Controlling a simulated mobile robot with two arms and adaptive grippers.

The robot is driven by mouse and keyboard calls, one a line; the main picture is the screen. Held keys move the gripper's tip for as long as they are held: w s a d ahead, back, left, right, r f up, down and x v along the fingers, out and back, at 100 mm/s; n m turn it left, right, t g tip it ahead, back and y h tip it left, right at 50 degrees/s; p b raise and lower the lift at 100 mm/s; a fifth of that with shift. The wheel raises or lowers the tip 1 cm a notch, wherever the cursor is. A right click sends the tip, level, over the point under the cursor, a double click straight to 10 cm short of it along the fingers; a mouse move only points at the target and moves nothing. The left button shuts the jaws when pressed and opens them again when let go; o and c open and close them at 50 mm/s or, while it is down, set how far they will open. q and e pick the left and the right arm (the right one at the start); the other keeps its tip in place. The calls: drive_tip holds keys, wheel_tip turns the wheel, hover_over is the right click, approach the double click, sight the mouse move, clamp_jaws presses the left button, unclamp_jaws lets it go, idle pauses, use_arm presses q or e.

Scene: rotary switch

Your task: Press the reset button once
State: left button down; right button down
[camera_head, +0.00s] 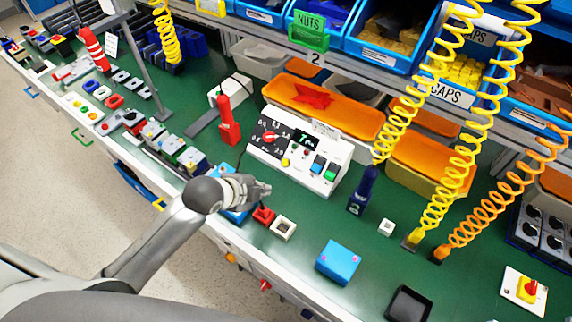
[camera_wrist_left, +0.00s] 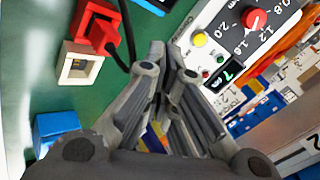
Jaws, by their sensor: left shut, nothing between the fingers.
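The white control box (camera_head: 318,181) stands on the green bench in the head view. Its face has a red-knobbed rotary dial (camera_head: 270,137), a small green-digit display (camera_head: 307,138), a yellow round button (camera_head: 285,162), and blue and green rocker switches. No label reading "reset" is legible. In the left wrist view the dial (camera_wrist_left: 254,18), yellow button (camera_wrist_left: 199,39) and display (camera_wrist_left: 231,70) lie right of the fingertips. My left gripper (camera_head: 265,190) is shut and empty, left of and in front of the box, apart from it. It also shows in the wrist view (camera_wrist_left: 168,58). My right gripper is not seen.
A red plug piece (camera_head: 264,215) and a white square socket (camera_head: 283,228) sit close to my left gripper. A red handheld tool (camera_head: 229,122) stands left of the box. Yellow coiled cords hang at right. A blue box (camera_head: 339,262) lies near the front edge.

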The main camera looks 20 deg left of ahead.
sight(289, 165)
use_arm(q)
drive_tip(key=w+r+m, duration=0.4)
drive_tip(key=shift+m+t+h, duration=0.3)
drive_tip(key=shift+t, duration=0.1)
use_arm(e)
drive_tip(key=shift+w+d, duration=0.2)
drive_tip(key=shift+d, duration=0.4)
use_arm(q)
drive_tip(key=shift+f, duration=0.1)
